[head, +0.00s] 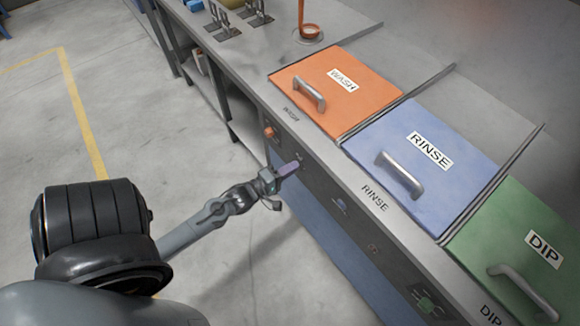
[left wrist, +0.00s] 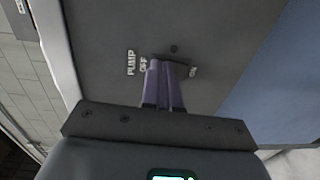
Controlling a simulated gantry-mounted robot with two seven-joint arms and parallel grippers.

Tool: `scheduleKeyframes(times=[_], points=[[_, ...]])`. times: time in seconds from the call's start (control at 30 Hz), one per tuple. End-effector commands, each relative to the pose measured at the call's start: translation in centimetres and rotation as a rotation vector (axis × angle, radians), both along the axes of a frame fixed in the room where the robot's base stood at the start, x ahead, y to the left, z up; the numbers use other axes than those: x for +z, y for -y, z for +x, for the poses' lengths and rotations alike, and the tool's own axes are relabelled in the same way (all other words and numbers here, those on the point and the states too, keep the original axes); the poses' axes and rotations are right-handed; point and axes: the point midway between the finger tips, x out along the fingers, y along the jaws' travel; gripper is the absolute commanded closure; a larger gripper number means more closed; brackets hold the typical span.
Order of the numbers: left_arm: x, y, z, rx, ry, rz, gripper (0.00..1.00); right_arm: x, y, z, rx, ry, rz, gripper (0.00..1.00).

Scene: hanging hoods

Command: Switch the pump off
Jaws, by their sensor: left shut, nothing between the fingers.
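My left gripper (head: 291,168) is shut and empty, its purple fingers held together at the dark front panel below the counter edge. In the left wrist view, the closed fingertips (left wrist: 166,62) are over the pump switch area, between the PUMP OFF label (left wrist: 137,64) and the ON label (left wrist: 193,72). A small dark round spot (left wrist: 174,48) shows just beyond the tips. The switch itself is mostly hidden by the fingers, so I cannot tell its position or whether the fingers touch it. My right gripper is not in view.
Orange WASH (head: 312,75), blue RINSE (head: 390,145) and green DIP (head: 500,230) lids with handles lie on the counter. An orange knob (head: 270,132) and a green control (head: 425,304) sit on the front panel. The floor left of the bench is open.

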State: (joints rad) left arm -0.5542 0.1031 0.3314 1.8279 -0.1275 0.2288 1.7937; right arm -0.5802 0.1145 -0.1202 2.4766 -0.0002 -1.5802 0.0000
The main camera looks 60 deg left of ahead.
Motion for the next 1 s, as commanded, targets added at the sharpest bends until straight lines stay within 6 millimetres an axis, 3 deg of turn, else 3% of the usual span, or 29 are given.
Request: scheduleKeyframes(times=[0.2,0.6,0.8,1.0], points=[[0.6,1.1,-3.1,-0.015,-0.012,-0.005,1.0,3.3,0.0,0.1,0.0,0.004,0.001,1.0],[0.7,1.9,-10.6,-0.015,-0.012,-0.003,1.0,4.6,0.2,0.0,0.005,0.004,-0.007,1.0],[0.8,2.1,-12.4,-0.016,-0.009,-0.003,1.0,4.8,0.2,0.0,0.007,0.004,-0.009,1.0],[0.8,2.1,-12.9,-0.017,-0.009,-0.003,1.0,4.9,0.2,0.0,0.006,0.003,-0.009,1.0]])
